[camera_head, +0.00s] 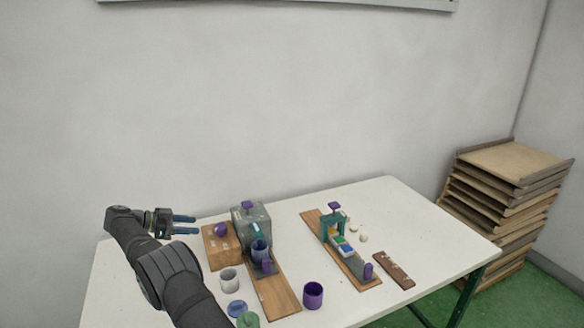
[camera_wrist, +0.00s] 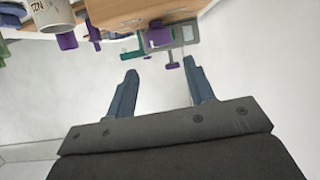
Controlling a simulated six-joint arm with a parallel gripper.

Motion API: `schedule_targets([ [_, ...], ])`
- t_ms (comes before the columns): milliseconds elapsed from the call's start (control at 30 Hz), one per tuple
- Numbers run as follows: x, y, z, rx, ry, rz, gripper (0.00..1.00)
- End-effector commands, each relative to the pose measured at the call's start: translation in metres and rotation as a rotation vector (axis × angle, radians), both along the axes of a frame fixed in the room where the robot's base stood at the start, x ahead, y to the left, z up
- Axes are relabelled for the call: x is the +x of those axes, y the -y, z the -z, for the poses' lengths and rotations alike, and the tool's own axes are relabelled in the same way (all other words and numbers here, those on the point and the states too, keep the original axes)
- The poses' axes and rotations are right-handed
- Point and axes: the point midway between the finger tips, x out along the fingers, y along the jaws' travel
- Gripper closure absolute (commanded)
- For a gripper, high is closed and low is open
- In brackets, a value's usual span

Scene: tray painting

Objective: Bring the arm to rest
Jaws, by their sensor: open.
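My gripper (camera_head: 184,224) is raised over the left end of the white table, its two blue fingers apart and pointing right. In the wrist view my gripper (camera_wrist: 160,95) is open, with nothing between its fingers. My dark arm comes in from the bottom left and hides part of the table.
On the white table (camera_head: 379,214) stand a grey box (camera_head: 243,211) with a purple knob, a white cup (camera_head: 229,280), a purple cup (camera_head: 313,295) and a teal press (camera_head: 333,225) on a board. Stacked wooden trays (camera_head: 508,205) stand at right. The air around my gripper looks free.

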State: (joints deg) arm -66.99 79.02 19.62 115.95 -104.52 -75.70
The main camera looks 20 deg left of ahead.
Motion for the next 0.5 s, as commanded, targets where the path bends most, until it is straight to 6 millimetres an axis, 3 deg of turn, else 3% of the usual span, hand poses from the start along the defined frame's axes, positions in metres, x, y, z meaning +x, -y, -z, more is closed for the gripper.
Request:
schedule_targets([
  [500, 0.063, 0.059, 0.035, 0.0, 0.0, 0.001, 0.51],
])
